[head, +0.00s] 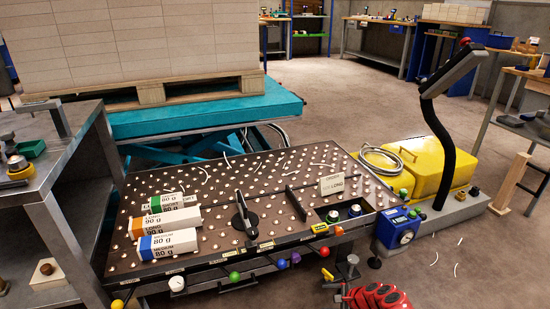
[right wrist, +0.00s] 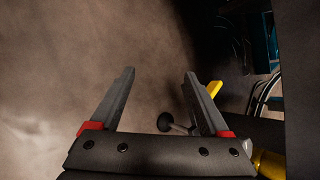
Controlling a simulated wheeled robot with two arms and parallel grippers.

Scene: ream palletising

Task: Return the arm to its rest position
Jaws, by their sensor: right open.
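My right gripper (right wrist: 159,73) shows in the right wrist view. Its two grey fingers stand wide apart with nothing between them, over brownish floor. Three paper reams lie on the left part of the dark ball-top table: one with a green label (head: 172,201), one with an orange label (head: 170,222) and one with a blue label (head: 168,245). No gripper touches them in the head view.
The ball-top table (head: 270,170) carries a black upright post (head: 242,212) and a small sign (head: 331,184). A loaded wooden pallet (head: 150,94) stands on a teal lift (head: 200,115) behind. A metal bench (head: 85,150) is at left, a yellow case (head: 425,165) at right.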

